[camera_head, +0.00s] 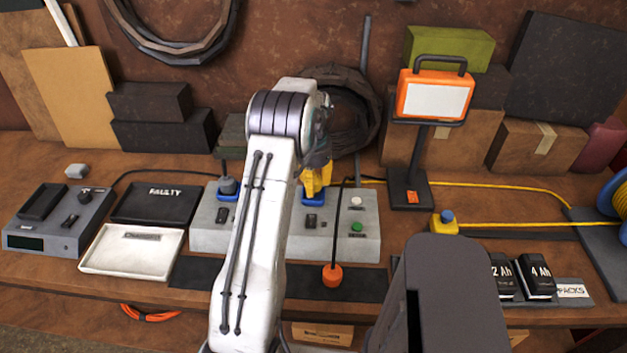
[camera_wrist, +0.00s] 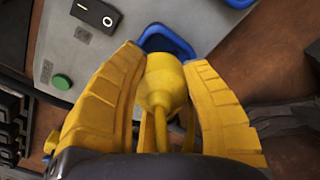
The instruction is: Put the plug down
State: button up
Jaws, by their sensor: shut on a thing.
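My gripper (camera_head: 316,182) is shut on a yellow plug (camera_wrist: 163,82), with one yellow finger on each side of it in the wrist view. The plug's rounded head points toward a blue-rimmed socket (camera_wrist: 168,38) on the grey panel box (camera_head: 358,240). In the head view the gripper is just over that blue socket (camera_head: 312,199). I cannot tell whether the plug sits in the socket or is just above it. My arm hides part of the box, and the plug cannot be made out clearly in the head view.
A green button (camera_head: 357,227) and a dark switch (camera_head: 310,221) are on the box. An orange piece (camera_head: 332,275) on a black cable lies in front. A work lamp (camera_head: 434,95) stands to the right, with a yellow block (camera_head: 445,224). Trays (camera_head: 133,265) are at left.

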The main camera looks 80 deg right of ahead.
jog(key=shift+f+p, duration=0.7)
jog(key=shift+p, duration=0.15)
jog(key=shift+f, duration=0.15)
jog(key=shift+f+b, duration=0.3)
jog(key=shift+b, duration=0.05)
jog(key=o, duration=1.2)
jog(key=shift+c, duration=0.2)
jog(key=shift+r, duration=0.1)
